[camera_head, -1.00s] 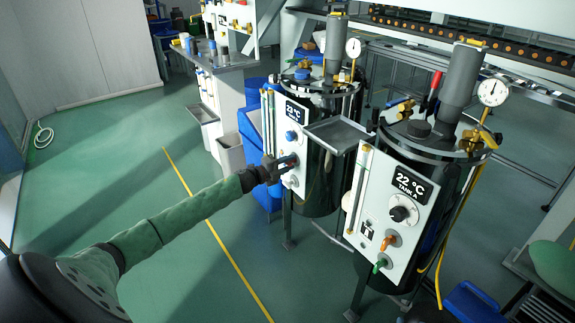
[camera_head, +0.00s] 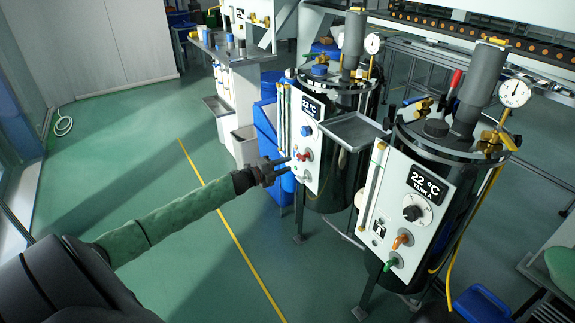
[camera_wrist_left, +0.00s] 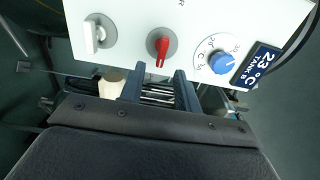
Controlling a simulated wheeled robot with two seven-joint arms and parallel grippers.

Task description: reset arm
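My left gripper (camera_head: 285,166) is open and empty, just left of the front panel (camera_head: 297,112) of tank B. Its two dark fingers also show apart in the left wrist view (camera_wrist_left: 159,82), with nothing gripped between them. Past the fingertips in that view are a red handle (camera_wrist_left: 161,48), a blue dial (camera_wrist_left: 222,63) and a white switch (camera_wrist_left: 97,34) on the white panel. In the head view the red handle (camera_head: 304,155) sits below the blue dial (camera_head: 306,131); the gripper is apart from it. My right gripper is not in view.
Tank A (camera_head: 415,185) stands at the right with its own knobs and levers. A grey tray (camera_head: 352,132) juts out between the tanks. Blue bins (camera_head: 268,130) and a bench (camera_head: 240,58) are behind. The green floor (camera_head: 150,160) at the left is clear.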

